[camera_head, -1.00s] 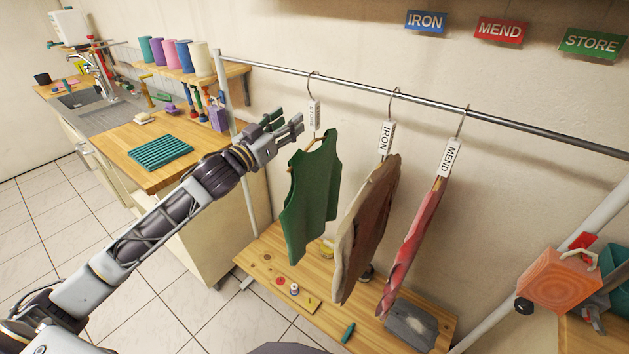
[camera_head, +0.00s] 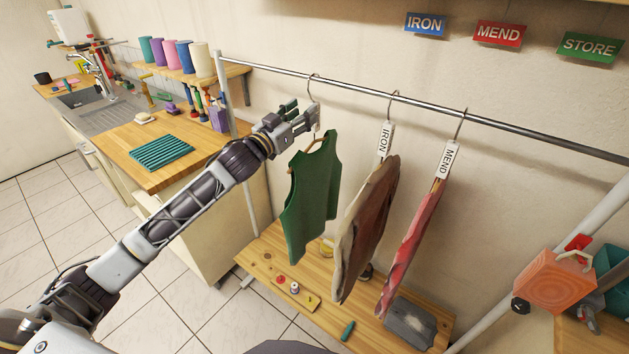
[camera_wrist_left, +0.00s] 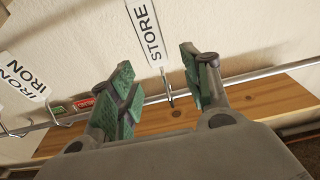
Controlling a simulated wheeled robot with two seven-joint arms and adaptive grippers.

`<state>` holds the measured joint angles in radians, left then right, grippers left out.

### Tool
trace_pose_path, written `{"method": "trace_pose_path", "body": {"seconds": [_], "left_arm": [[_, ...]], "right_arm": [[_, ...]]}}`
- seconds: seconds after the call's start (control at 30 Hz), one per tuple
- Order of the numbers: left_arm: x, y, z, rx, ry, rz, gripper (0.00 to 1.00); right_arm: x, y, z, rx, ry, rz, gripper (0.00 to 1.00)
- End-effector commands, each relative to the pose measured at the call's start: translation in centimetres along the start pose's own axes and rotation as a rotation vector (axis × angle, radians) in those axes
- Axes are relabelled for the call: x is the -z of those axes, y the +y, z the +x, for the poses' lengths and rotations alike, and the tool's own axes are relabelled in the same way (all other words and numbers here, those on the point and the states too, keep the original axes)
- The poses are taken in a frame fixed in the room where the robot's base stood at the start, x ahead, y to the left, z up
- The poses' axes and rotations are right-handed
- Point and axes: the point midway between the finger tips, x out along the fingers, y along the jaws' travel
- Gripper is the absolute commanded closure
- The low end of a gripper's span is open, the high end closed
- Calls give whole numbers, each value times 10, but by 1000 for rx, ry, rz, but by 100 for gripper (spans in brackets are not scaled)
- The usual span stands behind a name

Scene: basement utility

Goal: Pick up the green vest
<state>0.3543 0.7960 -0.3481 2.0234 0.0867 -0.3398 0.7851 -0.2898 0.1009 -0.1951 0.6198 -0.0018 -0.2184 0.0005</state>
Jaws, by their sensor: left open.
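The green vest (camera_head: 313,195) hangs on a wooden hanger from the metal rail, at the left of the three garments. Its hanger hook (camera_head: 312,88) goes over the rail. A white STORE tag (camera_wrist_left: 147,35) shows between my fingers in the left wrist view. My left gripper (camera_head: 308,117) is at the vest's hanger neck, just above the shoulders, and partly covers the tag in the head view. In the left wrist view the left gripper (camera_wrist_left: 160,95) is open, its green-padded fingers on either side of the tag and hook. My right gripper is not in view.
A brown garment (camera_head: 367,225) tagged IRON and a red one (camera_head: 412,245) tagged MEND hang to the right. The rail (camera_head: 430,107) runs above a wooden bench (camera_head: 262,258) holding small items. A counter (camera_head: 190,150) stands left.

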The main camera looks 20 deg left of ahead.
Motion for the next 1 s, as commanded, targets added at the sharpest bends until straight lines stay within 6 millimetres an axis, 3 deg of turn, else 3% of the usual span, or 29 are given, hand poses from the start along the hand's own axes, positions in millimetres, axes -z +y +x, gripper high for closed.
{"method": "trace_pose_path", "body": {"seconds": [0.23,0.77,1.0], "left_arm": [[1,0,13,0,0,1,52],[0,0,16,-1,0,1,52],[1,0,29,0,1,1,52]], "right_arm": [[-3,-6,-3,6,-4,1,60],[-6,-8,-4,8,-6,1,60],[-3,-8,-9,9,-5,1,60]]}}
